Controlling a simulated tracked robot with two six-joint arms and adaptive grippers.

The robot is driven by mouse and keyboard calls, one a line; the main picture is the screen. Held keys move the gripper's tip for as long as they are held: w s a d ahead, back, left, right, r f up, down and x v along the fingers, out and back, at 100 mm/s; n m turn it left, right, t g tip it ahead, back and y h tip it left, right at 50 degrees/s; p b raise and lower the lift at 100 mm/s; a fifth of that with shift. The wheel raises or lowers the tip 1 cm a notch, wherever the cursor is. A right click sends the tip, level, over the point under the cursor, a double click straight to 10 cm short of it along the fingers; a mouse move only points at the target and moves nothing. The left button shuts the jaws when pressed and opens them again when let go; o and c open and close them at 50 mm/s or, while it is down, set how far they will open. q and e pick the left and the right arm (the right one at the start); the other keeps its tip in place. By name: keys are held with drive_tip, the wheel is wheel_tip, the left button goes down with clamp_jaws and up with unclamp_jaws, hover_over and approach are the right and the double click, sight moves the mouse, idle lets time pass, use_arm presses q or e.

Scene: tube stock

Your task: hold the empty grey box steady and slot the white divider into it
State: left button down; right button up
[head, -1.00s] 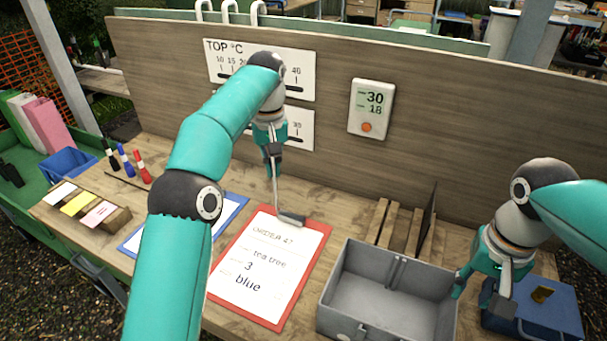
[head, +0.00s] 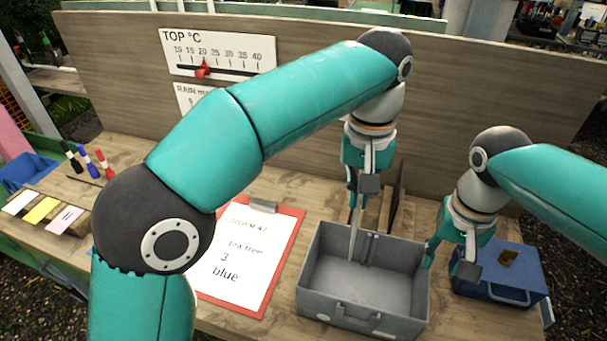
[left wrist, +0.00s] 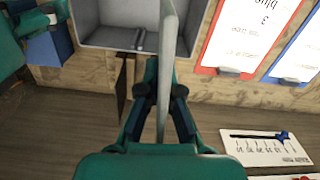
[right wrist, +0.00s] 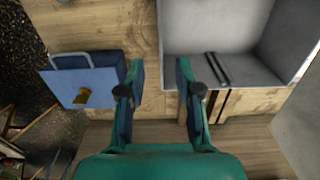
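The empty grey box (head: 362,322) stands on the bench, open side up, with a ribbed slot on its inner back wall. My left gripper (head: 360,190) is shut on the white divider (head: 355,232), seen nearly edge-on and upright above the box's left-middle part; whether its lower end is below the rim I cannot tell. The divider also shows between the fingers in the left wrist view (left wrist: 168,60). My right gripper (head: 450,262) is open at the box's right wall. In the right wrist view the box wall (right wrist: 160,40) appears between its fingers, not clamped.
A blue box (head: 520,268) with a brass-coloured patch sits close right of my right gripper. A red clipboard (head: 285,262) lies left of the grey box. A dark upright panel (head: 397,195) and the wooden back board (head: 500,90) stand behind.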

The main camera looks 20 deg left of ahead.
use_arm(q)
drive_tip(key=shift+m, duration=0.6)
drive_tip(key=d, duration=0.1)
drive_tip(key=s+d+r, duration=0.2)
drive_tip(key=d, duration=0.1)
drive_tip(key=shift+s+d+r, duration=0.1)
drive_tip(key=shift+s, duration=0.1)
use_arm(e)
hover_over(412, 309)
drive_tip(key=f, duration=1.2)
drive_tip(key=shift+w+d, duration=0.15)
drive_tip(key=shift+w, duration=0.2)
drive_tip(key=shift+c, duration=0.3)
clamp_jaws()
